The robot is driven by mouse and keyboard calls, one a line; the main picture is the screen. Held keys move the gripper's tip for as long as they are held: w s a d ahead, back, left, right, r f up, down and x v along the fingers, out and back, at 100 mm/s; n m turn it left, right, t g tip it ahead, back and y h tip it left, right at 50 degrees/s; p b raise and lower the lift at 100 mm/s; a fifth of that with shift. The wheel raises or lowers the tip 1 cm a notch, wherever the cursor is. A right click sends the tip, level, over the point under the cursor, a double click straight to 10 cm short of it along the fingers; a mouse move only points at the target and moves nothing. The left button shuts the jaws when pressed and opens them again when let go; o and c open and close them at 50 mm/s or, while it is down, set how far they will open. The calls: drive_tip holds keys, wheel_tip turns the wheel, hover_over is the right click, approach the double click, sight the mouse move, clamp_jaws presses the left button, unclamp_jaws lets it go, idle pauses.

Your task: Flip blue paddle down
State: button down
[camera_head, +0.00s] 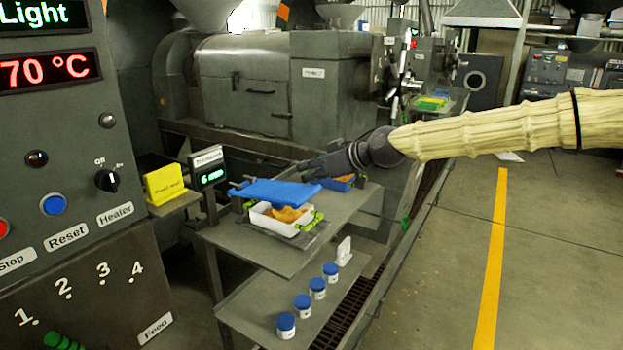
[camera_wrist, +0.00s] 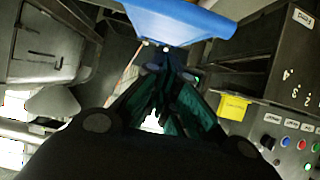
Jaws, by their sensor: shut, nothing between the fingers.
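The blue paddle (camera_head: 275,192) is a flat blue plate above a white tray (camera_head: 262,219) on the grey stand, in the head view. It lies close to level, slightly tilted, and covers part of the tray, which holds orange-brown material (camera_head: 287,214). My gripper (camera_head: 312,168) is at the paddle's far right side, close to its edge; I cannot tell whether they touch. In the wrist view a blue plate (camera_wrist: 180,20) fills the top, just beyond my gripper's fingertips (camera_wrist: 160,70). The fingers are shut with nothing between them.
A second blue container (camera_head: 340,184) with orange contents sits right of the paddle. A small display (camera_head: 208,168) and yellow notes (camera_head: 164,184) stand to the left. Several blue-capped jars (camera_head: 302,302) line the lower shelf (camera_head: 262,298). The floor to the right is clear.

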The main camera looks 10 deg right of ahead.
drive_tip(key=s+d+b, duration=0.1)
drive_tip(key=s+d, duration=0.5)
drive_tip(key=d, duration=0.1)
drive_tip(key=shift+d, duration=0.2)
